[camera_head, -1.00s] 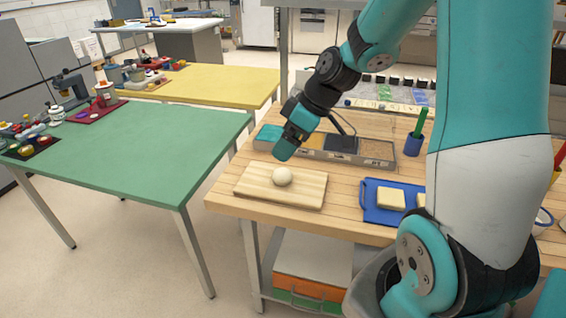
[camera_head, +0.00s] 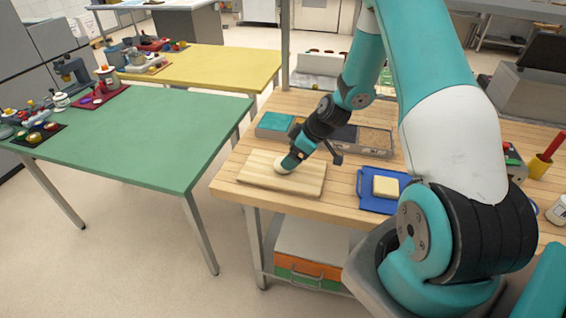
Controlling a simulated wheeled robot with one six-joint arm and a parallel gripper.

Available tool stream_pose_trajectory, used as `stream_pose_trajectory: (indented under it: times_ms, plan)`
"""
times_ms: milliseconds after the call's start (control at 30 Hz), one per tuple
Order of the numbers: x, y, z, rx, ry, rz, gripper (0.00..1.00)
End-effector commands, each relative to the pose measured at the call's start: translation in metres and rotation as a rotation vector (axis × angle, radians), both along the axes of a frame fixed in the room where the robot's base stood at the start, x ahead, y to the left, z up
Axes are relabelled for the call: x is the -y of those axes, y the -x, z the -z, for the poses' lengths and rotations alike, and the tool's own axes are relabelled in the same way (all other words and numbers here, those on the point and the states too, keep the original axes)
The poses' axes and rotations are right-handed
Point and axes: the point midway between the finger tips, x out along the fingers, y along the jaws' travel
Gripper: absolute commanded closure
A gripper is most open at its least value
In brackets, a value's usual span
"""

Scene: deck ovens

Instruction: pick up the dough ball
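The dough ball (camera_head: 281,165) is pale and round and rests on the light wooden board (camera_head: 258,181) near the left end of the wooden table. My gripper (camera_head: 288,164) is down at the ball, coming from the upper right, and its tip covers part of the ball's right side. The fingers are too small and too hidden to tell whether they are open, shut or touching the ball.
A blue tray (camera_head: 368,203) with a pale yellow block (camera_head: 386,186) lies right of the board. A sectioned metal container (camera_head: 372,152) stands behind it. A green table (camera_head: 150,130) stands at left across a gap, with a yellow table (camera_head: 215,66) behind.

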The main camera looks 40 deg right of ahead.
Motion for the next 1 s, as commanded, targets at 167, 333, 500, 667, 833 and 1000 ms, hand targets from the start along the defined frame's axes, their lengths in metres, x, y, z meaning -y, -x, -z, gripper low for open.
stream_pose_trajectory:
  times_ms: [167,333,500,667,833,1000]
  plan:
    - [-0.002,-0.006,0.011,-0.003,-0.001,0.000,0.10]
    - [-0.007,-0.016,0.031,-0.003,-0.001,-0.002,0.10]
    - [-0.011,-0.022,0.045,-0.001,0.001,0.000,0.10]
    - [-0.011,-0.023,0.047,0.001,0.001,0.001,0.10]
    - [-0.011,-0.023,0.047,0.001,0.001,0.001,0.31]
    - [-0.011,-0.023,0.047,0.000,0.000,0.000,0.65]
